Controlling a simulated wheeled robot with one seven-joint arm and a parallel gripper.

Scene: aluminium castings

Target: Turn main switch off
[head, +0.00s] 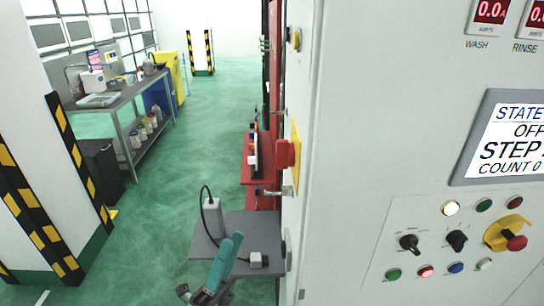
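The main switch (285,154) is a red rotary handle on a yellow plate (295,158), seen edge-on on the narrow left side of the pale grey cabinet. Its exact turn angle is hard to read from here. What looks like my gripper (228,258), with teal fingers and grey parts, shows at the bottom, below and left of the switch and clear of it. Its lower part is cut off by the frame edge. The fingers overlap in this view, so I cannot tell their opening.
The cabinet front (345,150) carries a display (505,140) reading OFF, plus knobs, lamps and a red button (516,242) on yellow. A grey shelf (225,228) with a corded device juts out below the switch. Green floor (180,120) is open to the left, with a workbench (130,95) beyond.

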